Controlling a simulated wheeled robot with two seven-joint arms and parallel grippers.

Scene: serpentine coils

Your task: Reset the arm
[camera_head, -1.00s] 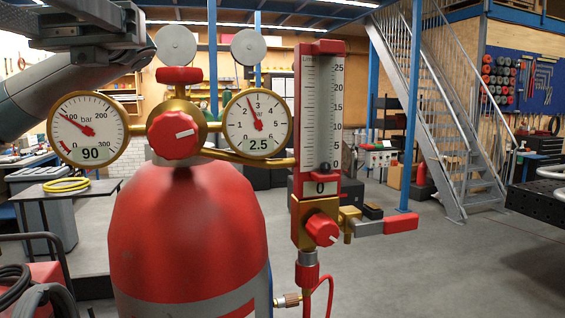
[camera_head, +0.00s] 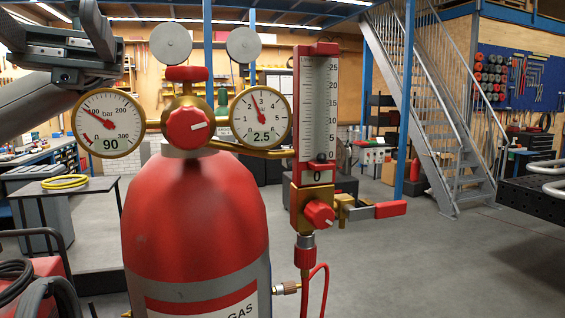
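My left arm comes in from the left edge, and its dark grey gripper (camera_head: 88,45) is at the upper left. It appears above the left pressure gauge (camera_head: 108,123) and left of the regulator's round grey disc (camera_head: 171,45). Nothing is seen held in it, but the finger gap cannot be made out from this angle. My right gripper is not in view.
A red gas cylinder (camera_head: 195,215) stands close in front, with a right gauge (camera_head: 261,118) reading 2.5 and a flowmeter (camera_head: 319,110) reading 0. A yellow hose coil (camera_head: 65,182) lies on a table at left. Open floor (camera_head: 430,265) lies right, before a staircase (camera_head: 440,110).

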